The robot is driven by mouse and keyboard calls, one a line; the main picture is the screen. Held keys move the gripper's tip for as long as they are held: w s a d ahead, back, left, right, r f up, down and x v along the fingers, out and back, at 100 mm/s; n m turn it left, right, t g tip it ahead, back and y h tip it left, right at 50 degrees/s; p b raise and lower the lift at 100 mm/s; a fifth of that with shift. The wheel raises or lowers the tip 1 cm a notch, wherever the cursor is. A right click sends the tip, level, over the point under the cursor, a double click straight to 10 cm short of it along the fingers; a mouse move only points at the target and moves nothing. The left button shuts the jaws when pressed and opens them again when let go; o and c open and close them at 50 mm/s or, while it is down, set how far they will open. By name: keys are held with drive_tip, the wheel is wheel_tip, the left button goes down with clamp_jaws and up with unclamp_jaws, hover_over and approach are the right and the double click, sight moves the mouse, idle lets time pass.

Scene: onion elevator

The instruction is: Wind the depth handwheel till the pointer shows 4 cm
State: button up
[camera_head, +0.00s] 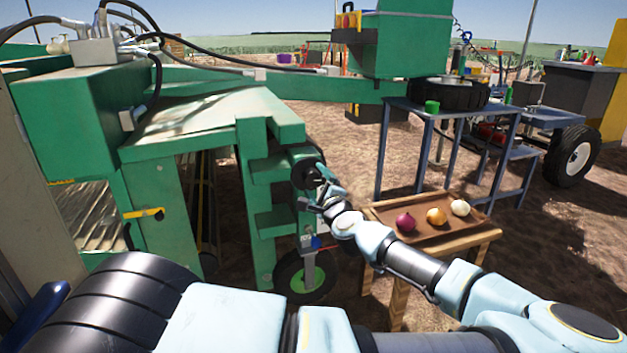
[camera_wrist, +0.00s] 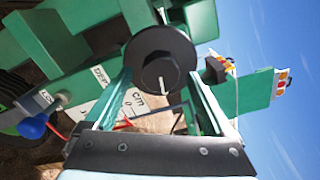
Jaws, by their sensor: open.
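The black round handwheel (camera_wrist: 160,62) sits ahead of my gripper in the wrist view, with a pale mark on its face. My gripper (camera_wrist: 161,78) is open, its two green-tinted fingers on either side of the wheel's lower part in the picture; I cannot tell whether they touch it. In the head view my gripper (camera_head: 322,182) is at the handwheel (camera_head: 302,173) on the green machine (camera_head: 262,205). A white depth scale (camera_wrist: 108,103) marked "cm" lies beside the left finger, partly hidden. A thin red pointer (camera_wrist: 125,124) shows near it; its reading is not legible.
A blue ball knob (camera_wrist: 33,127) is at the lower left of the wrist view. In the head view, a small green-hubbed wheel (camera_head: 305,279) stands below the handwheel. A wooden tray (camera_head: 458,235) with onions stands right, close to my arm. A blue-grey bench (camera_head: 455,112) is behind.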

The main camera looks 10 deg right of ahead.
drive_tip(key=s+d, duration=0.1)
drive_tip(key=s, duration=0.7)
drive_tip(key=shift+s, duration=0.25)
drive_tip(key=w+n+p, duration=0.3)
drive_tip(key=n+p, duration=0.3)
drive_tip(key=n, duration=0.2)
drive_tip(key=w+a+n+p, duration=0.1)
drive_tip(key=w+n+p, duration=0.3)
drive_tip(key=n+p, duration=0.2)
drive_tip(key=w+n+p, duration=0.4)
drive_tip(key=n+p, duration=0.2)
drive_tip(key=n, duration=0.4)
drive_tip(key=shift+a+r, duration=0.2)
drive_tip(key=shift+a, duration=0.15)
drive_tip(key=shift+c, duration=0.2)
